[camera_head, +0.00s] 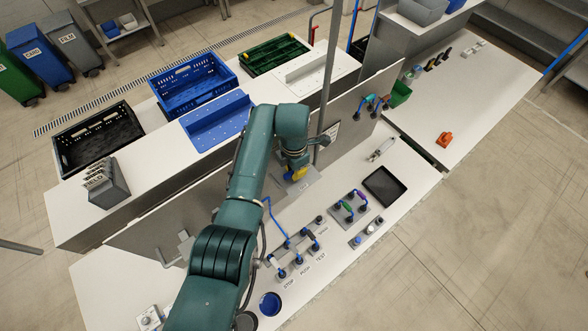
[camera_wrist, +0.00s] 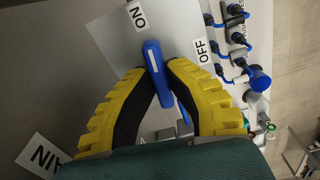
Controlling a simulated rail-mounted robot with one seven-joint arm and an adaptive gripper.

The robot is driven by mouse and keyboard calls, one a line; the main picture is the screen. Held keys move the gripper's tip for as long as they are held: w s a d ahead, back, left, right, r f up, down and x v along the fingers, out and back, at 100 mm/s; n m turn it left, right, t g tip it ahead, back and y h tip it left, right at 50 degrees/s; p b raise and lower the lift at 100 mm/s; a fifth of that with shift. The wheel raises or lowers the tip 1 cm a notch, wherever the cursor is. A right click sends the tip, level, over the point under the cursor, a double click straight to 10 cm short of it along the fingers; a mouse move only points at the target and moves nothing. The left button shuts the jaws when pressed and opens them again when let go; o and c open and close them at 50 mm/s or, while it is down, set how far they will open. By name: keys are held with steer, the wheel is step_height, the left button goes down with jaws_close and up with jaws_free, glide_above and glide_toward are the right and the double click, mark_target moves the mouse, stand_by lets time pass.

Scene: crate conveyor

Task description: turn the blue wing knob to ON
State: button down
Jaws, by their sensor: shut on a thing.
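The blue wing knob (camera_wrist: 153,58) stands on a grey plate in the wrist view. It is a narrow blue bar with a pale line along it. Its far end lies near the white ON label (camera_wrist: 138,15), and the OFF label (camera_wrist: 203,51) is to its right. My gripper (camera_wrist: 158,74) has its yellow, black-lined fingers closed on the two sides of the knob. In the head view my gripper (camera_head: 299,173) is low at the grey plate (camera_head: 287,187) beside the upright panel, and the knob is hidden there.
Several blue-ended connectors and a cable (camera_head: 270,212) lie just in front of the plate. A black tray (camera_head: 385,187) and a plate with coloured handles (camera_head: 350,205) stand to the right. The upright grey panel (camera_head: 345,105) runs close behind my gripper.

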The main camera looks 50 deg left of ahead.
steer(key=shift+f, duration=0.15)
steer(key=c, duration=1.1)
jaws_free()
steer(key=shift+o, duration=0.2)
step_height(320, 180, up, 12)
steer(key=shift+d, duration=0.1)
